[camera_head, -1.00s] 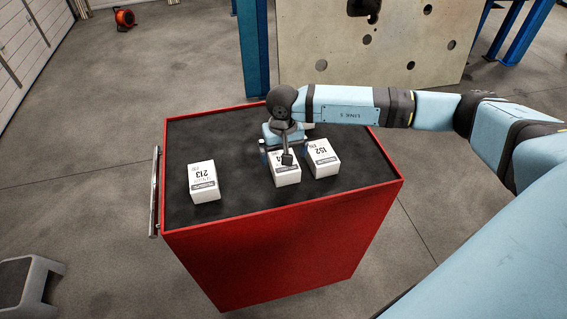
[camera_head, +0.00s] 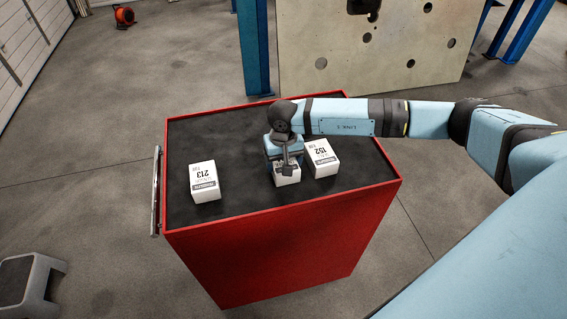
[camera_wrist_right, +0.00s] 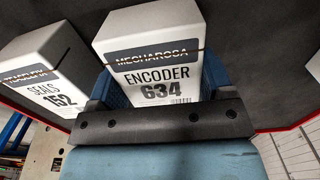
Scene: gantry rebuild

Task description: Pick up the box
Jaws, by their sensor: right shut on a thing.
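Three white boxes are on the red cabinet's black top. The middle box (camera_head: 287,176) is partly hidden under my right gripper (camera_head: 284,158). In the right wrist view this box (camera_wrist_right: 150,50) reads "MECHAROSA ENCODER 634" and sits between the fingers. My right gripper (camera_wrist_right: 157,95) is shut on it from above. Whether the box touches the top cannot be told. The "SEALS 152" box (camera_head: 322,158) is close on the right and also shows in the right wrist view (camera_wrist_right: 42,75). The "213" box (camera_head: 204,181) is apart on the left. My left gripper is not in view.
The red cabinet (camera_head: 290,240) has a raised red rim and a handle (camera_head: 155,190) on its left side. The black top is clear between the left and middle boxes and along the back. A grey step stool (camera_head: 28,285) stands on the floor at lower left.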

